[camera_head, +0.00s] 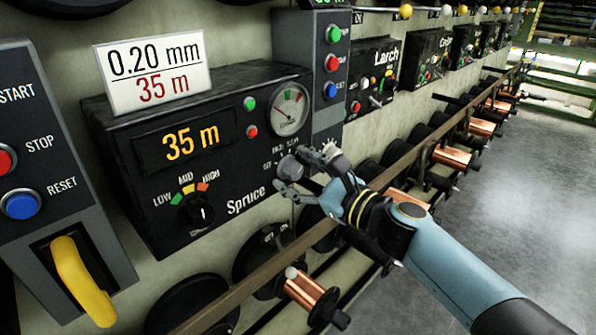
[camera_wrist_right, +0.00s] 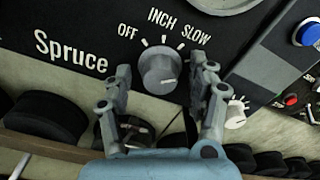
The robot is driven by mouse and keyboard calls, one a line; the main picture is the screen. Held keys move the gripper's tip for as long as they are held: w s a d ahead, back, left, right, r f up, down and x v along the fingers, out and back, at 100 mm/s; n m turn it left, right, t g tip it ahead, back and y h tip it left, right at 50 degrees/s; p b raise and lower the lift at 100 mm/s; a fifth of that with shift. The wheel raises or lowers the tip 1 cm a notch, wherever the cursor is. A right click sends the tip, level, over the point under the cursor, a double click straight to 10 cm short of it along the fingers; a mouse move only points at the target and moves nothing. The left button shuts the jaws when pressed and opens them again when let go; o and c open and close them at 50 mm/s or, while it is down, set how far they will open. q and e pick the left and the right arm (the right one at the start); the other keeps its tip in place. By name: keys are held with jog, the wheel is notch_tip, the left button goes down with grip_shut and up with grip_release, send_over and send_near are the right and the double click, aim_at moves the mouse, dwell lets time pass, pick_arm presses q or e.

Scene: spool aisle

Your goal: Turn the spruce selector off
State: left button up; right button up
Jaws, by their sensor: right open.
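The Spruce selector is a grey round knob (camera_head: 289,166) at the lower right of the black Spruce panel (camera_head: 128,180). In the right wrist view the knob (camera_wrist_right: 160,70) has OFF, INCH and SLOW printed around its top. A short pale mark shows low on its face; I cannot tell surely which label it is set to. My right gripper (camera_head: 306,172) is open at the knob. In the wrist view the fingers of the gripper (camera_wrist_right: 161,72) stand on either side of it, apart from its sides. My left gripper is not in view.
A LOW-MID-HIGH dial (camera_head: 200,212) and a gauge (camera_head: 289,110) share the panel. A brown rail (camera_head: 255,275) runs below, with copper spools (camera_head: 304,288) beneath it. A yellow lever (camera_head: 82,280) is at the left. Open floor (camera_head: 510,215) lies right.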

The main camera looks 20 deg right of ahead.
jog(key=shift+c, duration=0.4)
jog(key=c, duration=1.1)
jog(key=shift+o, duration=0.2)
